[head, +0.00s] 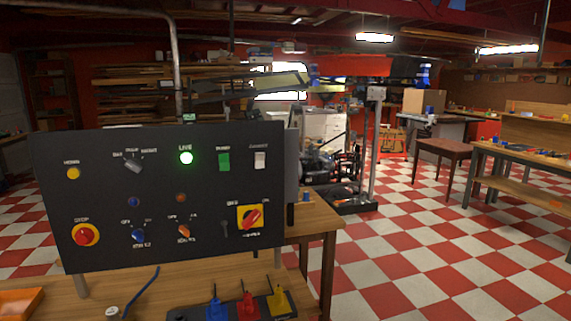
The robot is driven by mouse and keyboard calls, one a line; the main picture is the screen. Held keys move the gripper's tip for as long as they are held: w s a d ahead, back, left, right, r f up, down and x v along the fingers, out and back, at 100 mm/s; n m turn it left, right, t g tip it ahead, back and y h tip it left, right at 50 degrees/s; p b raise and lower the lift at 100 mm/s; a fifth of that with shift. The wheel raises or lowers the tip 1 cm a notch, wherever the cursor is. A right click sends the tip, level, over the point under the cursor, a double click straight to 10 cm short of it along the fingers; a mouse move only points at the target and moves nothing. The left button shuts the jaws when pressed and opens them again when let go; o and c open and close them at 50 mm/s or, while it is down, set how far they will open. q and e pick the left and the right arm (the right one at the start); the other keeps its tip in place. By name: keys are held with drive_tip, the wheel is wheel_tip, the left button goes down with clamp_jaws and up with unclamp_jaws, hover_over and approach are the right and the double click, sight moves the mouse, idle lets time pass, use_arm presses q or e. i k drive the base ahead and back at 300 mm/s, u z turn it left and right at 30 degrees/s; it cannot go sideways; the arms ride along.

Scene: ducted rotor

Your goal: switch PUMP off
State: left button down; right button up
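A dark control panel (110,210) stands upright on a wooden bench at the left of the head view. Neither of my grippers is in view.
Below are a red STOP button (85,234), two selector knobs and a red rotary switch (251,218). Blue, red and yellow plugs (247,307) stand in front.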

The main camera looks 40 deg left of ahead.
sight(224, 161)
drive_tip(key=i, duration=0.9)
drive_tip(key=u, duration=0.8)
drive_tip(key=i, duration=0.35)
drive_tip(key=u, duration=0.35)
